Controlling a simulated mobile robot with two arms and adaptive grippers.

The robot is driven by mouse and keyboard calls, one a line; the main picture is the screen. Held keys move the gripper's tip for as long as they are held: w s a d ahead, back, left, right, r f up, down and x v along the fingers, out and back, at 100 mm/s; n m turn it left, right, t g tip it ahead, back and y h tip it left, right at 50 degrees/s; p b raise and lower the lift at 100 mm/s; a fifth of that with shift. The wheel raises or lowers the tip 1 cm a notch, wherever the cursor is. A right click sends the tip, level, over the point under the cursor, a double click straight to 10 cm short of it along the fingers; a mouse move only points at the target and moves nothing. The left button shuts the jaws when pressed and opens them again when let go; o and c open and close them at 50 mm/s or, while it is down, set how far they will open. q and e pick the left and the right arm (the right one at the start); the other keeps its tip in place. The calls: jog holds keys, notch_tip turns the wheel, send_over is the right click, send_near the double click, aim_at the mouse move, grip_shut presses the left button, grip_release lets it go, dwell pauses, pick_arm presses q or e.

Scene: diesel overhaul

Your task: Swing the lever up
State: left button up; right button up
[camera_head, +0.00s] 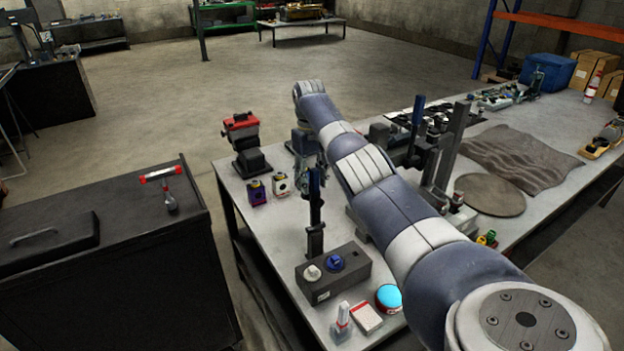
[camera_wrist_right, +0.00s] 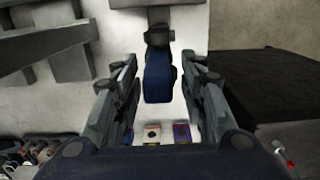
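The lever (camera_head: 315,184) has a blue handle on a dark upright base (camera_head: 315,240) near the table's left end. In the right wrist view the blue handle (camera_wrist_right: 158,80) lies between the fingers of my right gripper (camera_wrist_right: 159,66), with a gap on each side. The right gripper (camera_head: 304,166) is open; in the head view it is beside the lever's upper part and partly hidden by my own arm. I cannot tell the handle's exact tilt. My left gripper is not in view.
A grey box (camera_head: 322,287) with a white and a blue knob stands in front of the lever. Two small cubes (camera_head: 257,193) and a red-topped device (camera_head: 243,130) are behind left. Dark posts (camera_head: 451,146) stand right of my arm. A black cabinet (camera_head: 120,270) is left.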

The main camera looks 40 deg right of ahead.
notch_tip(320, 180, up, 8)
jog(key=shift+w+f, duration=0.2)
jog(key=shift+f, duration=0.05)
jog(key=shift+f, duration=0.1)
dwell(0.7)
